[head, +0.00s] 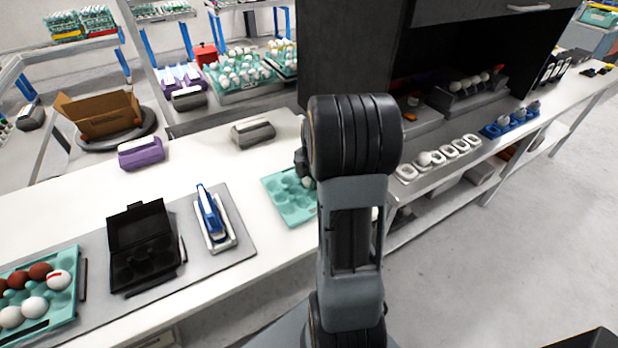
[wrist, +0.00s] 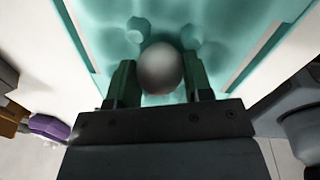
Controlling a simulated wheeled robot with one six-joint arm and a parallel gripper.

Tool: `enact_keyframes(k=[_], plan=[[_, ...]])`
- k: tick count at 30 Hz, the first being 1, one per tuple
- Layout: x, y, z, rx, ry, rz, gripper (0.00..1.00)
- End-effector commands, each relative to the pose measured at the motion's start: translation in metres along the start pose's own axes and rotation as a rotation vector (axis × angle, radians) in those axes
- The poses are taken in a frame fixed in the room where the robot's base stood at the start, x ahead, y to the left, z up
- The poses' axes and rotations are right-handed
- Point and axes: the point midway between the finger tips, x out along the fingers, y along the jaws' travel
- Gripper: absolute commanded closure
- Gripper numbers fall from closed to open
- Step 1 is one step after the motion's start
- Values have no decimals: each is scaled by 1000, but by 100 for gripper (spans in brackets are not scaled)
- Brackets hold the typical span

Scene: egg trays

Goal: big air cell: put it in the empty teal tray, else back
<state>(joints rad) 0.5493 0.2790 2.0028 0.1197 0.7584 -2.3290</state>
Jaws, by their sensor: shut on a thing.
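My gripper (wrist: 159,72) is shut on an egg (wrist: 161,66), with one finger on each side of it in the wrist view. The egg looks greyish and shaded. Below it is a teal tray (wrist: 110,22), whose visible cups look empty. In the head view the teal tray (head: 283,207) lies on the white bench, partly hidden behind my arm. A pale bit of egg (head: 308,182) shows at its right edge beside my arm. I cannot tell whether the held egg touches the tray. Most of my gripper is hidden in the head view.
Another teal tray (head: 68,318) at the lower left holds brown and white eggs, one with a red mark. A black open case (head: 140,222) and a blue-and-white device (head: 214,218) stand on a grey mat. White cups (head: 407,172) and a blue rack (head: 492,131) are at right.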

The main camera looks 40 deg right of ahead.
Motion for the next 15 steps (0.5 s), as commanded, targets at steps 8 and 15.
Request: enact_keyframes(k=[8,15], plan=[[5,-1,0,0,0,0,60],[9,-1,0,0,0,0,60]])
